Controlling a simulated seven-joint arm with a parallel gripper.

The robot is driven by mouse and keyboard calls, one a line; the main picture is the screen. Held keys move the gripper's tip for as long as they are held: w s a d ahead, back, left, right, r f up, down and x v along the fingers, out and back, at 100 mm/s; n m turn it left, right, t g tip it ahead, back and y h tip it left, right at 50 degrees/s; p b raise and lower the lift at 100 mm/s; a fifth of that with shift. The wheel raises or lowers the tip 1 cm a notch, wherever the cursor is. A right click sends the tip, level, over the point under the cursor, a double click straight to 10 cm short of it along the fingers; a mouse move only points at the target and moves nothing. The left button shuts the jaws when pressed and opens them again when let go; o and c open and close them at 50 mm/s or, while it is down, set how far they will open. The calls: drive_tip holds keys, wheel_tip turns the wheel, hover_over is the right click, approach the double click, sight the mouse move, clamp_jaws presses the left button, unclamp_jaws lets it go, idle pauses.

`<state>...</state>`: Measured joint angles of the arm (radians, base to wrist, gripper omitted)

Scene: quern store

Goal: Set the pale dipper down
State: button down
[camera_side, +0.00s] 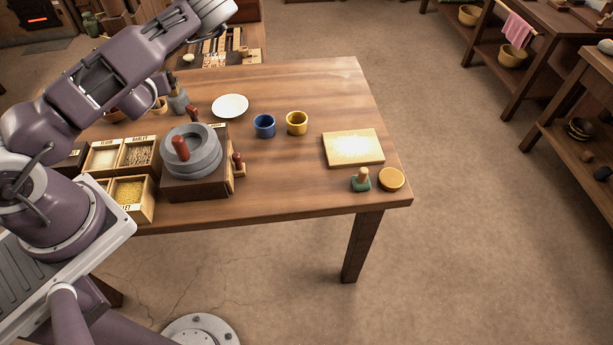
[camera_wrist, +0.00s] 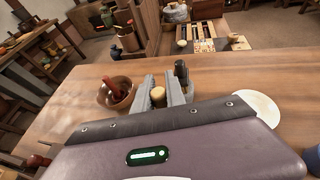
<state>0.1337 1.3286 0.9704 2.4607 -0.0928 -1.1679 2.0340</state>
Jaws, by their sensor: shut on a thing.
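My gripper (camera_wrist: 165,88) shows in the wrist view as two grey fingers past the dark edge of the hand. It is shut on the pale dipper (camera_wrist: 158,97), whose rounded tan end shows between the fingers. The rest of the dipper is hidden by the hand. In the side view my arm covers much of the table's left end. A small tan piece (camera_side: 160,105) shows below my wrist there and may be the dipper. I cannot tell whether the dipper touches the table (camera_side: 290,185).
A brown bowl with a red-brown pestle (camera_wrist: 116,93) stands left of my gripper, a white plate (camera_side: 230,105) to the right. Nearby are a grey quern (camera_side: 192,160), grain boxes (camera_side: 135,195), blue (camera_side: 264,126) and yellow (camera_side: 297,122) cups, and a pale board (camera_side: 352,147).

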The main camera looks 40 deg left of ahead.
drive_tip(key=w+d+m+t+h, duration=0.35)
drive_tip(key=w+d, duration=0.35)
drive_tip(key=d, duration=0.4)
drive_tip(key=w+d+m+t+h, duration=0.2)
drive_tip(key=w+d+m+h, duration=0.2)
drive_tip(key=w+d, duration=0.5)
drive_tip(key=s+d+m+h, duration=0.2)
drive_tip(key=d+m+h, duration=0.7)
drive_tip(key=d, duration=2.1)
wheel_tip(320, 180, down, 10)
drive_tip(key=shift+s+r, duration=0.15)
drive_tip(key=shift+r, duration=0.05)
drive_tip(key=shift+f, duration=0.1)
drive_tip(key=c, duration=1.4)
unclamp_jaws()
drive_tip(key=shift+o, duration=0.2)
